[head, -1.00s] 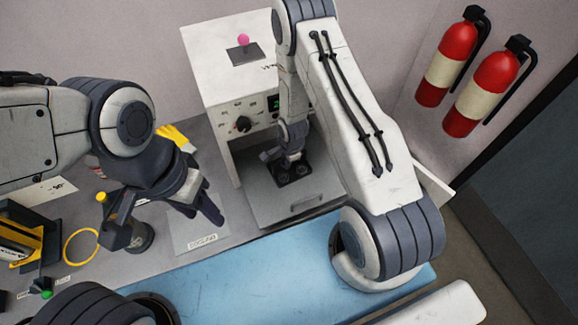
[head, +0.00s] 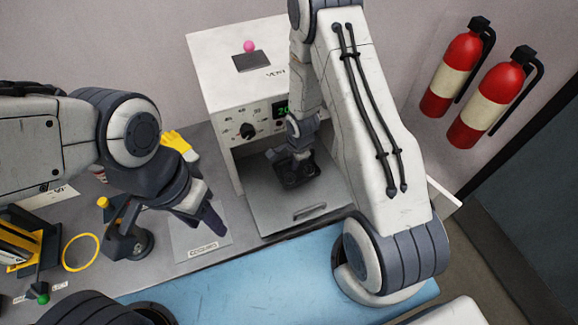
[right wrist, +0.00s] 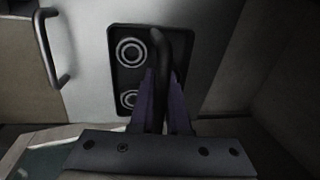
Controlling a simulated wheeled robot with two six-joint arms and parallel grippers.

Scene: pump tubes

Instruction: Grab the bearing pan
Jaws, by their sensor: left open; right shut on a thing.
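The bearing pan (head: 309,181) is a small dark tray with ring bearings, at the front of the open heater box. In the right wrist view the pan (right wrist: 142,73) shows two pale rings and a dark curved handle (right wrist: 158,42). My right gripper (right wrist: 161,92) is shut on that handle. In the head view the right gripper (head: 291,158) is above the pan and partly hides it. I cannot tell whether the pan touches the surface below. My left gripper (head: 212,222) is open and empty, above the labelled plate left of the heater.
The white heater (head: 240,90) has a dial and a green display. A grey panel with a handle (head: 309,210) extends from its opening. A labelled plate (head: 200,246), yellow glove (head: 180,146), dark stand (head: 130,243) and yellow ring (head: 81,252) lie left. Fire extinguishers (head: 452,75) hang at right.

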